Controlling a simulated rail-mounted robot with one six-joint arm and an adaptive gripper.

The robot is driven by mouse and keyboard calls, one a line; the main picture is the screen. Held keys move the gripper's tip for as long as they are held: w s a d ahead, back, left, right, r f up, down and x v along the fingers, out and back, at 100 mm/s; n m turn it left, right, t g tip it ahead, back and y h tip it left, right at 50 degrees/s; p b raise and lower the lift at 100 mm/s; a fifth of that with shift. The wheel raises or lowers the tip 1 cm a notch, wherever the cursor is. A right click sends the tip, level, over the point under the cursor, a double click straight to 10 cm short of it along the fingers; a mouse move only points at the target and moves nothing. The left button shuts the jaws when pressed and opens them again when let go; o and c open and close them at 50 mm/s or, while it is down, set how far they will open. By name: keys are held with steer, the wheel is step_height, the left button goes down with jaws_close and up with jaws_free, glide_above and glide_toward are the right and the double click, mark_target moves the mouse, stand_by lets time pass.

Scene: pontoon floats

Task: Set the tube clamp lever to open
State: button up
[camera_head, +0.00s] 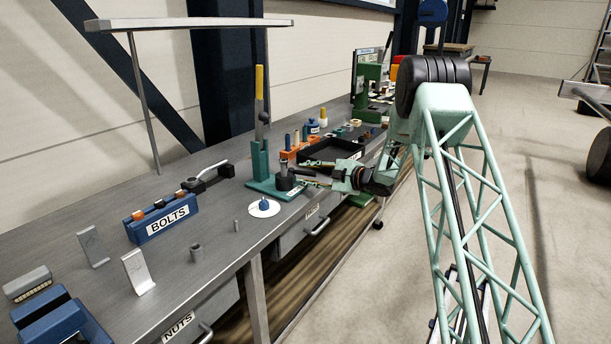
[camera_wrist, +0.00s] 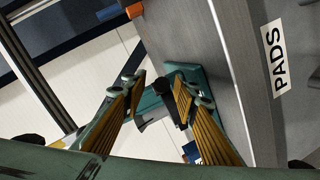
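A teal fixture (camera_head: 260,162), which looks like the tube clamp, stands on a teal base on the bench. Its lever (camera_head: 260,84), with a yellow handle, points straight up. A short dark cylinder (camera_head: 284,177) stands on the base in front of the upright. My gripper (camera_head: 306,172) is open just right of the fixture, with its fingers pointing at it. In the wrist view my gripper (camera_wrist: 158,86) shows two spread yellow-padded fingers with nothing held. The teal base (camera_wrist: 210,74) is beyond the fingertips, partly hidden by the right finger; the lever cannot be made out there.
A blue BOLTS rack (camera_head: 162,220) and a black block with a grey bent handle (camera_head: 208,177) stand left of the fixture. A white disc with a blue knob (camera_head: 264,207) lies in front. A black tray (camera_head: 330,152) and orange holder are behind. The bench's front edge is near my gripper.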

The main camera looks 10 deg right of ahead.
jaws_close()
